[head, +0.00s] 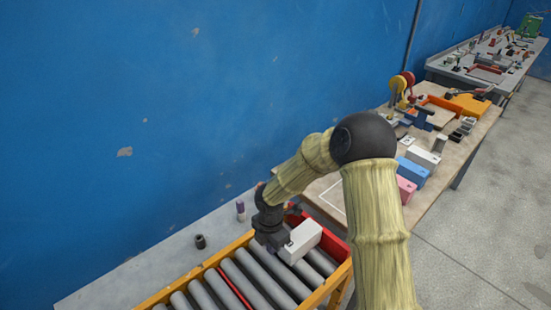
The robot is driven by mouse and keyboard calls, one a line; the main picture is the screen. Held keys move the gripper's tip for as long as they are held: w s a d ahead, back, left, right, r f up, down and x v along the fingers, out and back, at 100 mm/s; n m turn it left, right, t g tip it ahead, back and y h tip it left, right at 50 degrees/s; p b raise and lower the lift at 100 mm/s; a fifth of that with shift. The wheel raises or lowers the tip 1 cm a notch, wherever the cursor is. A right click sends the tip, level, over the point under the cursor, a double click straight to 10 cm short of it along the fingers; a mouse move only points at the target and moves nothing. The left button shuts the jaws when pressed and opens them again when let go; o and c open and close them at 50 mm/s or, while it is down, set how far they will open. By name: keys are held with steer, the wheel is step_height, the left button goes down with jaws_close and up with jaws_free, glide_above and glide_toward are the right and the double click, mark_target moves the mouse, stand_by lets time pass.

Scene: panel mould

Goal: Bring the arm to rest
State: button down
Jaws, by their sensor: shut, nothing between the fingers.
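My arm reaches in from the lower right, bends at a dark elbow and points down over a roller conveyor (256,277). My gripper (271,240) is at the arm's end, dark, close beside a white box (304,241) on the rollers. The gripper is shut and holds nothing. Its fingertips are small and partly hidden, so I cannot tell whether it touches the box.
The conveyor has yellow side rails and a red end stop (335,245). A small dark cylinder (200,242) and a purple-and-white item (240,211) stand on the grey ledge behind. A workbench with coloured boxes (412,173) stands right. A blue wall (180,90) rises behind.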

steer(key=shift+d, duration=0.1)
steer(key=s+d+r+m+t, duration=0.1)
steer(key=s+d+r+m, duration=0.5)
steer(key=m, duration=0.7)
steer(key=s+d+r+m+t, duration=0.1)
steer(key=s+d+r+m, duration=0.6)
steer(key=d+m, duration=0.5)
step_height(320, 180, up, 3)
steer(key=shift+s+f+m+t, duration=0.2)
steer(key=shift+m+t, duration=0.1)
steer(key=shift+m, duration=0.6)
steer(key=shift+d, duration=0.15)
steer(key=shift+d, duration=0.5)
steer(key=shift+w+a, duration=0.1)
